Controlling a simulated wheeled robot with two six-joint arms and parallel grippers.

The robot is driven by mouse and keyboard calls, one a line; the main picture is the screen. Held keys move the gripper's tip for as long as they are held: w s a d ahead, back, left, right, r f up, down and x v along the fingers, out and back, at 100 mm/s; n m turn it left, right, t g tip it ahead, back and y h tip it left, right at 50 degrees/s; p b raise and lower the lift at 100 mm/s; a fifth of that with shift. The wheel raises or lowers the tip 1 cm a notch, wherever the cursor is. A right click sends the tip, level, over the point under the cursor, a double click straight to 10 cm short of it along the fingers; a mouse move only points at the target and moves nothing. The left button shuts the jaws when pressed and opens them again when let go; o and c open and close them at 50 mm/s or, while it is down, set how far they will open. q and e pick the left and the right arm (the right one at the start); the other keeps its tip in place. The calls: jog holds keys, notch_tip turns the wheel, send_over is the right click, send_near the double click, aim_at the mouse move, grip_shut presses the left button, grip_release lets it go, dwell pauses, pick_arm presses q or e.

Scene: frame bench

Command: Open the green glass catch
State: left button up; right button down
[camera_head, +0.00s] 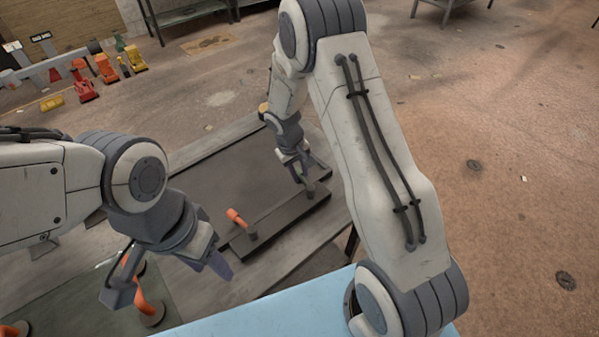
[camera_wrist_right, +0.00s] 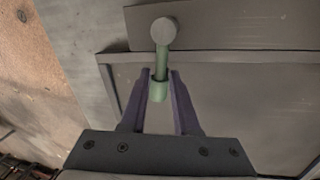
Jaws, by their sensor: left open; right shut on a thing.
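The green catch (camera_wrist_right: 161,62) shows in the right wrist view as a pale green stem with a round knob at its upper end and a collar at its lower end. My right gripper (camera_wrist_right: 160,88) is shut on it, with its two purple fingers either side of the lower end. In the head view my right gripper (camera_head: 299,172) is at the right end of the dark bar (camera_head: 277,218), and mostly hides the catch. My left gripper (camera_head: 213,262) is open and empty, apart from the bar, at the lower left.
An orange catch (camera_head: 237,217) stands at the left end of the bar. Another orange handle (camera_head: 147,304) is below my left gripper. The dark panel (camera_head: 222,170) lies on the bench. Several red, yellow and green items stand at the far left.

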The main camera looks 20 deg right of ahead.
dwell(0.4)
jog(key=shift+w+d+f+m+b, duration=0.1)
jog(key=shift+d+m+b, duration=0.25)
jog(key=shift+m+b, duration=0.35)
jog(key=shift+d+m+g+b, duration=0.2)
jog(key=shift+d+m+b, duration=0.15)
jog(key=shift+m, duration=0.25)
jog(key=shift+d+m+g+b, duration=0.2)
jog(key=shift+m+b, duration=0.2)
jog(key=shift+m, duration=0.2)
jog(key=d+m, duration=0.1)
jog(key=m, duration=0.1)
jog(key=m+b, duration=0.1)
jog(key=shift+s+d+m+g, duration=0.2)
jog(key=shift+d+m+g, duration=0.1)
jog(key=shift+d+m, duration=0.1)
jog(key=m, duration=0.1)
jog(key=d+m+b, duration=0.1)
jog(key=m, duration=0.1)
jog(key=s+m, duration=0.1)
jog(key=shift+s+d+g+y, duration=0.1)
jog(key=shift+d+g+y, duration=0.2)
jog(key=shift+g+y, duration=0.1)
jog(key=shift+s+d+m+y+b, duration=0.15)
jog(key=shift+s+d+m+b, duration=0.2)
jog(key=shift+m, duration=0.75)
jog(key=shift+s+d+m+y, duration=0.15)
jog(key=shift+s+m, duration=0.3)
jog(key=shift+m, duration=0.65)
